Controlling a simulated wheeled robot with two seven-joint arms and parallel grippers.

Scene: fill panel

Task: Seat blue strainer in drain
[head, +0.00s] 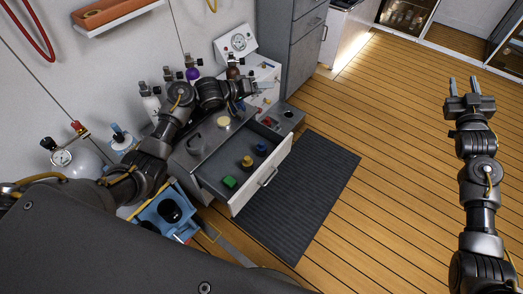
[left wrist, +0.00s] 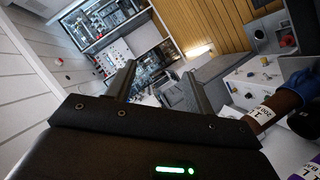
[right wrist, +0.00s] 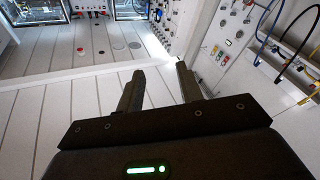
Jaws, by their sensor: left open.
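A small blue piece (head: 262,149), which may be the blue strainer, sits in the open drawer (head: 237,207) in the head view. A yellow piece (head: 247,161) and a green piece (head: 229,182) are in the same drawer. A dark round opening (head: 289,115) in the grey top behind the drawer may be the drain; I cannot tell for sure. My left gripper (head: 262,88) is open and empty, above and behind the drawer. It also shows in the left wrist view (left wrist: 159,76). My right gripper (head: 464,82) is open and empty over the floor, far right of the drawer.
A dark ribbed mat (head: 300,195) lies on the wooden floor before the drawer. Gas bottles (head: 150,100) with valves stand along the wall near my left arm. A grey cabinet (head: 290,45) stands behind. A blue container (head: 165,212) is at lower left. The floor at right is clear.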

